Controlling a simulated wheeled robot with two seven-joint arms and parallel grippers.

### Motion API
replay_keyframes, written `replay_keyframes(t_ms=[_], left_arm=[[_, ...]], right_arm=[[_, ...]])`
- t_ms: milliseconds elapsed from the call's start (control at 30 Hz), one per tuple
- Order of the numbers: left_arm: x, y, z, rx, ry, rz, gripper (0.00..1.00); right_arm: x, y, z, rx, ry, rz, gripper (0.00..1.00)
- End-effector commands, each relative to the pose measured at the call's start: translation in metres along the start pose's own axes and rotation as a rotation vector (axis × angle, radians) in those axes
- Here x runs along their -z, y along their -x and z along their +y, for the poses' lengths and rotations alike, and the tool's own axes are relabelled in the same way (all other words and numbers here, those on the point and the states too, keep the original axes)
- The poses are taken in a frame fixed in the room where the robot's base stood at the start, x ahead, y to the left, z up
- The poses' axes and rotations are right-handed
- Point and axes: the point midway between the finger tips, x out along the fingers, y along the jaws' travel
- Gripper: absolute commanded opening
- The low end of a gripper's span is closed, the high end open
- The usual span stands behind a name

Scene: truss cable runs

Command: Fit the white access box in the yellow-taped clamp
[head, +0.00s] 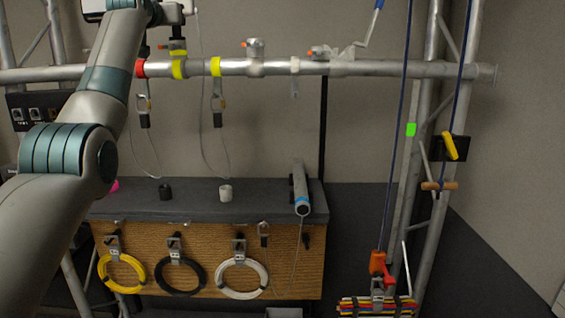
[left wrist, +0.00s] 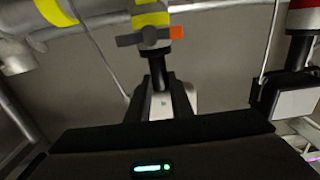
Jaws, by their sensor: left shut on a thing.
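The yellow-taped clamp (head: 178,52) sits on the horizontal truss tube, with an orange tab. It also shows in the left wrist view (left wrist: 150,37), where a black stem (left wrist: 157,68) lines up with it. Most of the box is hidden. The stem appears to meet the clamp; how deeply it is seated I cannot tell. My right gripper is out of view.
A dark-and-white device (left wrist: 285,98) stands close beside my left gripper, near the red-taped clamp (head: 141,68). Thin cables hang near the tube (head: 270,69). Below are a bench (head: 260,197) and cable coils (head: 243,278).

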Motion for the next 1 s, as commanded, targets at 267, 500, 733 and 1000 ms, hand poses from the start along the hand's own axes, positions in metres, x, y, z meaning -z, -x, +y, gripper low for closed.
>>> replay_keyframes(t_ms=[267,500,733,1000], left_arm=[[-0.0025,0.0006,-0.0001,0.000,0.000,0.003,0.00],[-0.0038,0.0002,-0.0001,0.000,0.000,0.001,0.00],[-0.0044,0.0000,0.0000,0.000,0.000,0.000,0.41],[-0.0063,-0.0003,0.0000,0.000,0.000,-0.003,0.41]], right_arm=[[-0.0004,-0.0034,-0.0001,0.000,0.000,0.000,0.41],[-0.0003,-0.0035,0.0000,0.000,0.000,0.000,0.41],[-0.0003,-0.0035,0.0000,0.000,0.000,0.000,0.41],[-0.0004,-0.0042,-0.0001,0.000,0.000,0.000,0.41]])
